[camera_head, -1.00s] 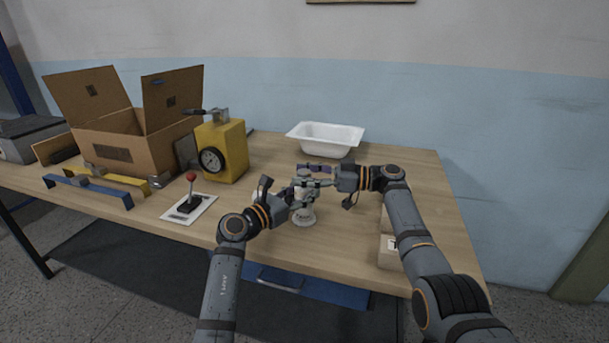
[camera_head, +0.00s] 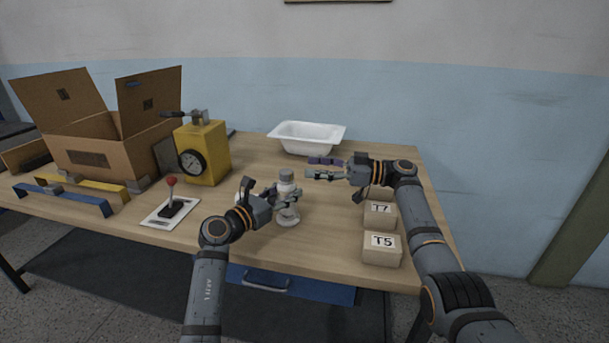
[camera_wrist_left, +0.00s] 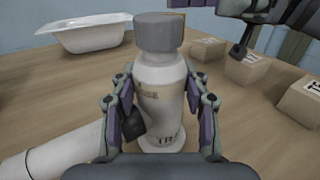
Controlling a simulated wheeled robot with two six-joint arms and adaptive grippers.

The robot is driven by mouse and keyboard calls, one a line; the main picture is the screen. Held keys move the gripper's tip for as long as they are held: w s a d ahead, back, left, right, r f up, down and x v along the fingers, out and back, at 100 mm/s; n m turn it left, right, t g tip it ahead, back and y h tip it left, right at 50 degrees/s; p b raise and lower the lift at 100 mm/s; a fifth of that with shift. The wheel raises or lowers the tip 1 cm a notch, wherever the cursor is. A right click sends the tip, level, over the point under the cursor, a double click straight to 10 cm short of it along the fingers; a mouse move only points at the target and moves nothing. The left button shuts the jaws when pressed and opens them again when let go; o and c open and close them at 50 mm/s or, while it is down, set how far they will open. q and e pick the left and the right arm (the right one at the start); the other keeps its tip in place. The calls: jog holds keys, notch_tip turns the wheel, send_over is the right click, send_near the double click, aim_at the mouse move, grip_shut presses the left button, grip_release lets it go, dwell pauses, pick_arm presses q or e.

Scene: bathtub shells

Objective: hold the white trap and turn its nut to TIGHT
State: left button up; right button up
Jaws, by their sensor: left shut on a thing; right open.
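The white trap (camera_head: 287,194) stands upright on the table in the head view, with a grey nut (camera_head: 287,174) on its top. In the left wrist view the trap (camera_wrist_left: 162,85) is between my left fingers, and the grey nut (camera_wrist_left: 159,31) sits above them. A dark mark is on the trap's body; I cannot read the nut's setting. My left gripper (camera_head: 284,203) is shut on the trap's body. My right gripper (camera_head: 322,168) is open and empty, to the right of the nut and apart from it.
A white tub (camera_head: 306,137) stands at the back. Boxes marked T7 (camera_head: 380,221) and T5 (camera_head: 381,254) are at the right. A yellow gauge unit (camera_head: 207,157), a red-knobbed lever (camera_head: 172,196) and an open carton (camera_head: 95,165) are at the left.

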notch_tip(320, 180, up, 4)
jog(key=w+d+m+t, duration=0.1)
jog(key=w+m+t, duration=0.1)
jog(key=w+t, duration=0.1)
jog(key=m+t+h, duration=0.6)
jog(key=t+h, duration=0.1)
send_near(291, 177)
jog(key=x, duration=1.2)
